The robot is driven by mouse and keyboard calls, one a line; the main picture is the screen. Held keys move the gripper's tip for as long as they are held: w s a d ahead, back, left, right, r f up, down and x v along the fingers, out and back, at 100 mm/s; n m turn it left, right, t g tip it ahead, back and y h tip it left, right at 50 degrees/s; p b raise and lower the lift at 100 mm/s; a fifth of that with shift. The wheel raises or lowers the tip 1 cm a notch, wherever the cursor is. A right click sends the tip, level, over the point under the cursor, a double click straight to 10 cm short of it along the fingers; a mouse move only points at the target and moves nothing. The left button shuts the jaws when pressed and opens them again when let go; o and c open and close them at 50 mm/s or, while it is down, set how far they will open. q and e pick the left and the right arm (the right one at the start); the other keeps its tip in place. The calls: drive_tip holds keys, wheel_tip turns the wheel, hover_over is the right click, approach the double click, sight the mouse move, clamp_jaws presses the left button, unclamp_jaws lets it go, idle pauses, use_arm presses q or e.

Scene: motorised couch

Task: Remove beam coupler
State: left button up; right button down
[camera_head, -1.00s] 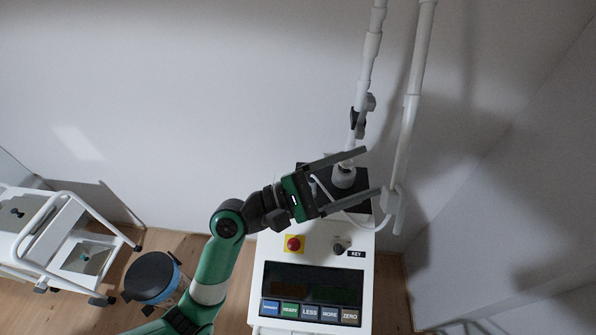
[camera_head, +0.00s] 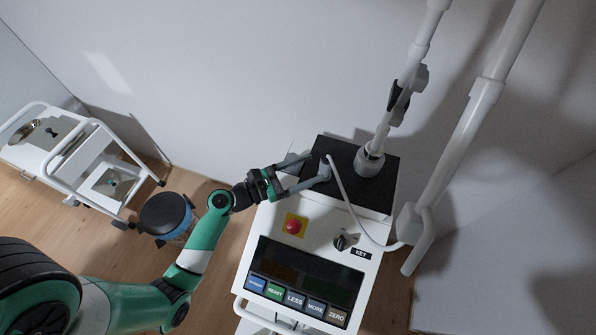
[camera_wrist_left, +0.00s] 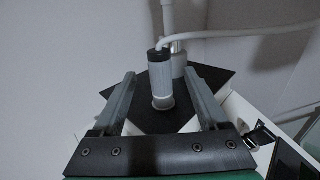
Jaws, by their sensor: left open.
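The beam coupler (camera_head: 324,168), a small grey cylinder with a white cable from its top, stands upright on the black top plate (camera_head: 385,193) of the white console. In the left wrist view the coupler (camera_wrist_left: 161,82) is between the two fingers, with a visible gap on each side. My left gripper (camera_head: 311,169) is open around the coupler, reaching in from the left. The coupler's foot is in view on the black plate in the wrist view. My right gripper is not in view.
A white jointed column (camera_head: 384,135) rises from the black plate, right of the coupler. The cable (camera_head: 346,205) loops to a thick white arm (camera_head: 480,110). The console front has a red button (camera_head: 293,227), key switch (camera_head: 344,241) and display. A trolley and stool stand left.

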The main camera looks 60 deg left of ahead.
use_arm(q)
drive_tip(key=w, duration=0.5)
drive_tip(key=w+d, duration=0.1)
drive_tip(key=w, duration=0.2)
drive_tip(key=shift+w+d, duration=0.1)
drive_tip(key=shift+w, duration=0.25)
clamp_jaws()
drive_tip(key=c, duration=0.6)
unclamp_jaws()
drive_tip(key=shift+c, duration=0.2)
clamp_jaws()
drive_tip(key=shift+r+p, duration=1.8)
drive_tip(key=shift+r, duration=0.05)
